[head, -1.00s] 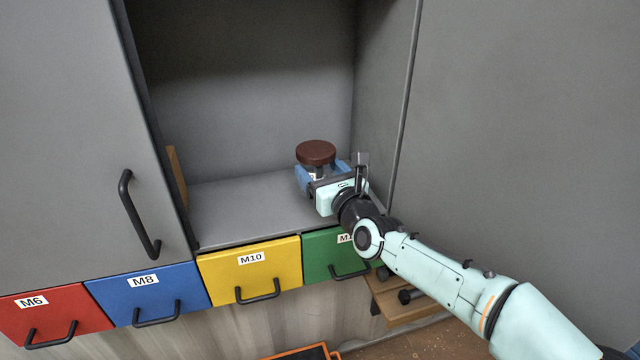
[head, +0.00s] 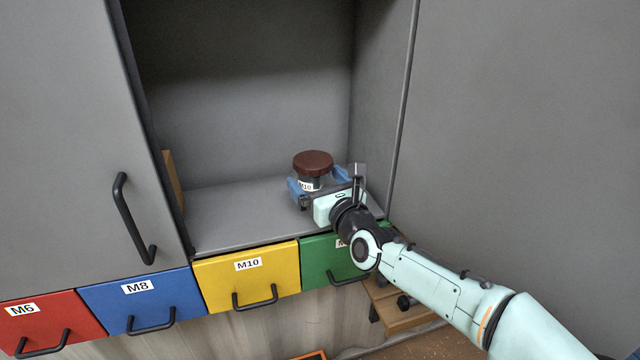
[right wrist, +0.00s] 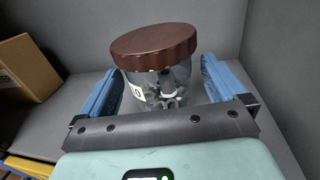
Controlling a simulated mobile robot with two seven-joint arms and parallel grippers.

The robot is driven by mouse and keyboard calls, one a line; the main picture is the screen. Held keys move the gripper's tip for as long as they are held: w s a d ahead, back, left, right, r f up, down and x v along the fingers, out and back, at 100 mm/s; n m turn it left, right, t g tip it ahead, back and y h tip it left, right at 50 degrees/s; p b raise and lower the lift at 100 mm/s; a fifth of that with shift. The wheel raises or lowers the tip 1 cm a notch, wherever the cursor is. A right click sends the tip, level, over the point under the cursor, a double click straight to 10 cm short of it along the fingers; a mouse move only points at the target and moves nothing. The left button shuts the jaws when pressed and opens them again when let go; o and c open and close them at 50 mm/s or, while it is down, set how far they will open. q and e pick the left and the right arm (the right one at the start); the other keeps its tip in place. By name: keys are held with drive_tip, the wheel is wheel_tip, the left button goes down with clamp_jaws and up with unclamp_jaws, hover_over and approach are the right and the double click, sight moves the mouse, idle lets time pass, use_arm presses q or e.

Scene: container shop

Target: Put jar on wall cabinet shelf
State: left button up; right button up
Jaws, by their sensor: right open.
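The jar (head: 312,168) is clear with a brown lid and an M10 label, and it stands inside the open wall cabinet near the right of the shelf (head: 240,213). In the right wrist view the jar (right wrist: 155,65) holds small metal parts. It looks upright on the shelf, though its base is hidden. My right gripper (head: 318,185) is around the jar with its blue fingers open, one on each side. Gaps show between the fingers and the jar in the right wrist view (right wrist: 160,95). My left gripper is not in view.
A brown box (head: 174,180) stands at the left inside the cabinet; it also shows in the right wrist view (right wrist: 25,70). The cabinet's right wall (head: 383,100) is close to my right gripper. Red, blue, yellow (head: 247,275) and green drawers lie below. The middle of the shelf is free.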

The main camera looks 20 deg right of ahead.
drive_tip(key=shift+r, duration=0.2)
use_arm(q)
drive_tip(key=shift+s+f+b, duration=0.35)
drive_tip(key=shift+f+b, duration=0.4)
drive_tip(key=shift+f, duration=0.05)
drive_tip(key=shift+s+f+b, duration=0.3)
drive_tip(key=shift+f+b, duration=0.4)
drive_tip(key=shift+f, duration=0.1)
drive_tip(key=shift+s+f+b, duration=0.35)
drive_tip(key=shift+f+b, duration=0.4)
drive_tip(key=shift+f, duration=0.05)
use_arm(e)
drive_tip(key=s+d, duration=0.2)
drive_tip(key=s, duration=1)
drive_tip(key=shift+w+d+f, duration=0.1)
